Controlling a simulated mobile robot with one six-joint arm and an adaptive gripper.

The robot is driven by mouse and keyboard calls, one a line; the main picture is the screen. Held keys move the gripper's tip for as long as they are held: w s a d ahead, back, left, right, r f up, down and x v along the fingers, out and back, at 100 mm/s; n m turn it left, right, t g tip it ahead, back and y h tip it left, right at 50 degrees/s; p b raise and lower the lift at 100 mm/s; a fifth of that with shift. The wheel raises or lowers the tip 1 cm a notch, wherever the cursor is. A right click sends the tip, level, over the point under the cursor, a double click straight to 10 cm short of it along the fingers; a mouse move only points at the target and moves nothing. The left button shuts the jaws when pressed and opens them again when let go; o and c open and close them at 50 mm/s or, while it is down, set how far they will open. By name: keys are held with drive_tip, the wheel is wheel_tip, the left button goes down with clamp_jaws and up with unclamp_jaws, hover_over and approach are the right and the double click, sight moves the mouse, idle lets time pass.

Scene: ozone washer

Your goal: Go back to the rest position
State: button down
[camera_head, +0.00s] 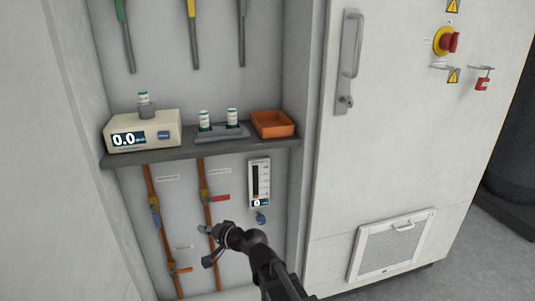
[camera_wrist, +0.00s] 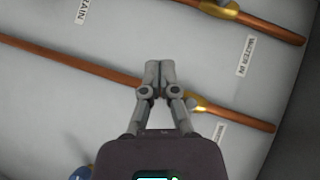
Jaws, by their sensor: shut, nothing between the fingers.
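My gripper (camera_wrist: 153,75) is shut and empty, its two fingertips together in the middle of the wrist view. It is in front of the cabinet's back wall, over the region of the copper pipes. In the head view my arm (camera_head: 270,268) reaches up from the bottom, with its end below the shelf and beside the middle copper pipe (camera_head: 207,180). I cannot tell whether the gripper touches the pipe. In the wrist view a copper pipe (camera_wrist: 70,55) passes behind the fingers, with a brass valve (camera_wrist: 197,104) to their right.
Above my arm a grey shelf (camera_head: 200,150) holds a meter reading 0.0 (camera_head: 143,132), vials in a holder (camera_head: 220,130) and an orange tray (camera_head: 272,123). A flow gauge (camera_head: 260,182) hangs below. A left pipe (camera_head: 165,240) has valves. The cabinet door (camera_head: 400,160) stands right.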

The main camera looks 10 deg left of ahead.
drive_tip(key=d+f+n+g+h, duration=0.1)
drive_tip(key=d+f+h, duration=0.2)
drive_tip(key=d, duration=0.5)
drive_tip(key=d+f+n+g+h+p, duration=0.1)
drive_tip(key=d+f+h, duration=0.15)
drive_tip(key=d, duration=0.65)
drive_tip(key=d+f+n+g+h, duration=0.1)
drive_tip(key=d+f+h, duration=0.25)
drive_tip(key=d, duration=0.45)
drive_tip(key=s+d+f+m+g+h+p, duration=0.1)
drive_tip(key=s+d+g+h, duration=0.15)
drive_tip(key=d, duration=0.65)
drive_tip(key=s+d+f+g+h, duration=0.1)
drive_tip(key=s+d+f+h, duration=0.15)
drive_tip(key=d, duration=0.75)
wheel_tip(320, 180, up, 39)
drive_tip(key=s+p, duration=0.1)
drive_tip(key=p, duration=3.7)
drive_tip(key=shift+d+f, duration=0.2)
drive_tip(key=shift+d, duration=0.1)
drive_tip(key=shift+s, duration=0.15)
